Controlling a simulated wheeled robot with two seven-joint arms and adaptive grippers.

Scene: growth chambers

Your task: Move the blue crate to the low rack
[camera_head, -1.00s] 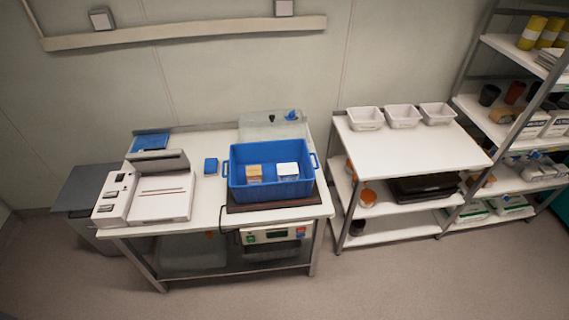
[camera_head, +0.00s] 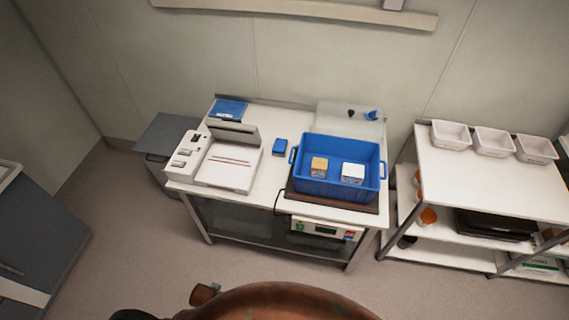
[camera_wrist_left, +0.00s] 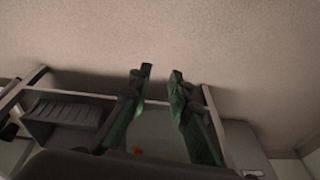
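The blue crate (camera_head: 337,190) sits upright on a dark board (camera_head: 302,200) on the right part of the white worktable (camera_head: 262,185). Two small boxes lie inside it, one orange-topped (camera_head: 319,167) and one white-topped (camera_head: 353,173). A low rack with white shelves (camera_head: 480,180) stands to the right of the table, its right end cut off in the head view. My left gripper (camera_wrist_left: 161,72) shows only in the left wrist view, its two green fingers apart with nothing between them. My right gripper is in no view. Neither gripper shows near the crate.
Several white bins, one (camera_head: 450,134) at the left, line the rack top's back edge; its front is clear. A scale-like device (camera_head: 230,172) and a small blue box (camera_head: 280,146) stand left of the crate. A dark cabinet (camera_head: 35,245) is at far left.

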